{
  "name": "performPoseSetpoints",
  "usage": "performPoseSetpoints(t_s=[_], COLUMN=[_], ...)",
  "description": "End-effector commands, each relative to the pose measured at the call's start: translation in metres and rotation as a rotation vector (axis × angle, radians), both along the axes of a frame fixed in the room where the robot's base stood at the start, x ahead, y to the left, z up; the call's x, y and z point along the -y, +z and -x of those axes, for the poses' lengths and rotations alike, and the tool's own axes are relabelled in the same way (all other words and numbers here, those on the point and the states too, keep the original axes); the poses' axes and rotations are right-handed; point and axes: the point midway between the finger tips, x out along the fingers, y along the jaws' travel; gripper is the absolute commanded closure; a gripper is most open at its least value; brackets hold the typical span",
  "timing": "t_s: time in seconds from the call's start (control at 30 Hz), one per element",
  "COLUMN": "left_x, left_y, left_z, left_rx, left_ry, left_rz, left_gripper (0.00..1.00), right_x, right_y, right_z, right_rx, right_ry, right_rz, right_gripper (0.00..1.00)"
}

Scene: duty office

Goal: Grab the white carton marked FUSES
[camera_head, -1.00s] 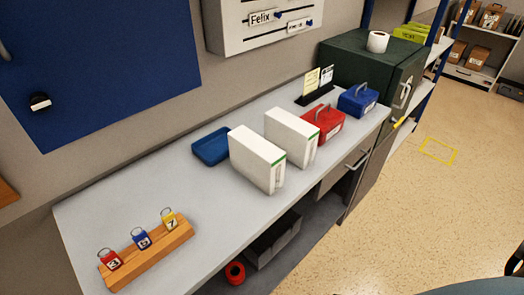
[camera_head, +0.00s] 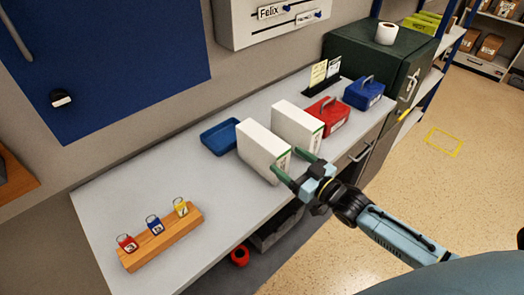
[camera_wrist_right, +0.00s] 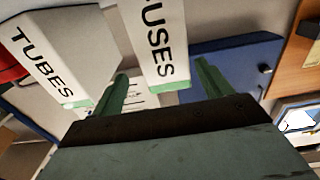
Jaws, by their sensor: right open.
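The white carton marked FUSES (camera_wrist_right: 158,45) shows between the two green fingers of my right gripper (camera_wrist_right: 161,70) in the right wrist view. In the head view, this carton (camera_head: 258,148) stands upright on the counter, the left one of two white cartons. My right gripper (camera_head: 287,161) is open at the carton's front, and its fingertips point at the carton's narrow labelled face. I cannot tell whether the fingers touch it. The other carton, marked TUBES (camera_wrist_right: 55,55), stands to the right of it in the head view (camera_head: 298,122). My left gripper is out of view.
A blue tray (camera_head: 206,140) lies behind the FUSES carton. A red box (camera_head: 334,112) and a blue box (camera_head: 364,92) stand beyond the TUBES carton. A wooden block (camera_head: 150,250) with several padlocks sits at the near left. The counter (camera_head: 190,182) between is clear.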

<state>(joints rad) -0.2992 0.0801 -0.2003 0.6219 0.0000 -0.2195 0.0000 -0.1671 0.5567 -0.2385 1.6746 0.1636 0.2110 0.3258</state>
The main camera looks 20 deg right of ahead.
Motion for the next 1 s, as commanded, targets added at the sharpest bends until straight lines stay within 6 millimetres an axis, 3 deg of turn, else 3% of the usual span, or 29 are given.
performPoseSetpoints(t_s=[0.63,0.97,1.0], left_x=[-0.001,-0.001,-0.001], left_y=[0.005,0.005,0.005], left_z=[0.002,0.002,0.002], left_rx=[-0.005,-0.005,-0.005], left_ry=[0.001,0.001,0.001], left_rz=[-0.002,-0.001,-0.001], left_gripper=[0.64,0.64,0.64], right_x=[-0.03,-0.032,-0.032], right_y=[0.002,0.001,0.001], right_z=[-0.064,-0.069,-0.069], right_rx=[-0.001,-0.002,-0.002], right_ry=[-0.001,-0.001,-0.001], right_rz=[0.0,0.001,0.001], right_gripper=[0.22,0.22,0.27])
